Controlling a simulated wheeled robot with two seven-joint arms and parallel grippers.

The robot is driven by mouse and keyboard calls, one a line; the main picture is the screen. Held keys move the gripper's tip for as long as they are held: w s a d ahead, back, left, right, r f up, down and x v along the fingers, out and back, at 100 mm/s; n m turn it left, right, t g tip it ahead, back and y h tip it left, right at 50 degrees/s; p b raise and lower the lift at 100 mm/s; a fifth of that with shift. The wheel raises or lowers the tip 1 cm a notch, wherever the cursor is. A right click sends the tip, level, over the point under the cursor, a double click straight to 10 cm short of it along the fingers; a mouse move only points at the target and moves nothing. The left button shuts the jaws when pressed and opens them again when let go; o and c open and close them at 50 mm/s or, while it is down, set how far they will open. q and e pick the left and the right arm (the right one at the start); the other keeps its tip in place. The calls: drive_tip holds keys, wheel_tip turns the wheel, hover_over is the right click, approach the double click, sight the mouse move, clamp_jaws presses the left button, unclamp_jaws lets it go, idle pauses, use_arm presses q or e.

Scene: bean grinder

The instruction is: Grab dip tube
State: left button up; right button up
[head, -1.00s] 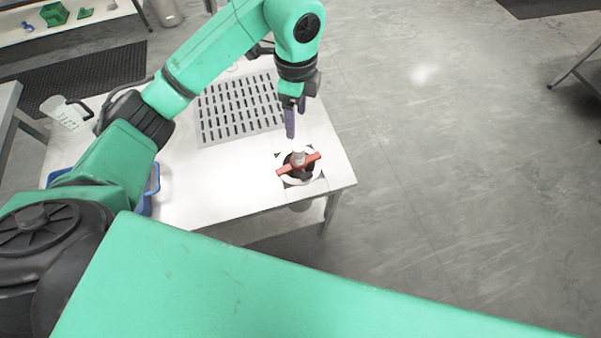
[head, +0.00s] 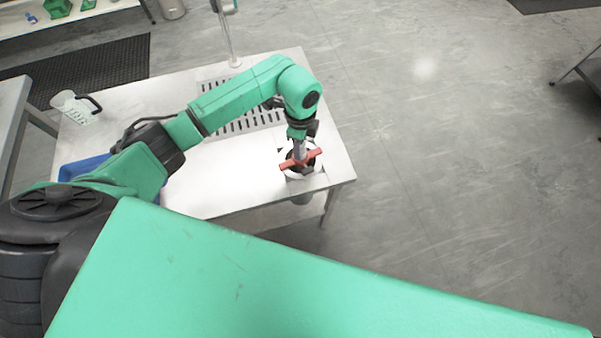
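A piece with red arms (head: 287,164) sits in a round, white-rimmed opening (head: 318,169) near the front right corner of the table. A pale upright tube stood at its middle a second ago. The tube is now mostly hidden by my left gripper (head: 299,152), which points down over that spot. Its greyish fingers reach to the level of the red arms. I cannot tell whether they are open or closed around the tube. My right gripper is not in view.
The white table (head: 220,190) has a slotted drain panel (head: 238,126) behind my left arm and a thin upright pipe (head: 227,40) at its back. A clear jug (head: 75,107) stands at the left, near a blue container (head: 85,168).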

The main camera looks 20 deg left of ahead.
use_arm(q)
clamp_jaws()
drive_tip(key=shift+r, duration=0.1)
idle(1.0)
